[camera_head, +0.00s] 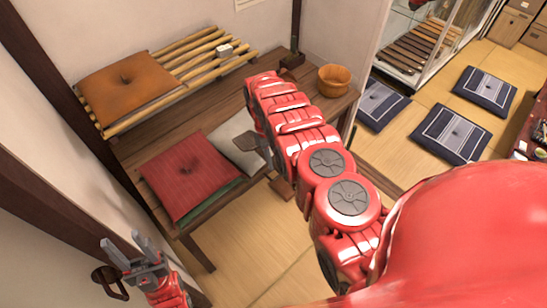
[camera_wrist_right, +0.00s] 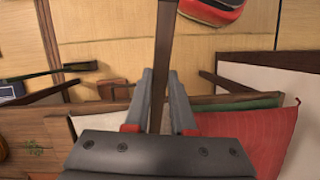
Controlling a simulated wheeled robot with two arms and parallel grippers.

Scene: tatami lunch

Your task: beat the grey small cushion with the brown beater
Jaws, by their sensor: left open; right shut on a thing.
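The grey small cushion (camera_head: 232,142) lies on the wooden table, right of a red cushion (camera_head: 187,176). My right arm covers part of it in the head view. My right gripper (camera_wrist_right: 160,73) is shut on the brown beater (camera_wrist_right: 165,50), whose shaft runs up the right wrist view between the fingers and out of the top. The beater's far end is out of that view. In the head view my right gripper is over the grey cushion's right side; I cannot tell whether it touches. My left gripper (camera_head: 124,243) is open and empty at the lower left.
The wooden table (camera_head: 160,141) also bears a brown pot (camera_head: 333,80). An orange cushion (camera_head: 128,88) lies on a bamboo rack (camera_head: 212,62) behind. A dark ring-like thing (camera_head: 108,281) is beside my left gripper. Striped cushions (camera_head: 451,135) lie on the floor to the right.

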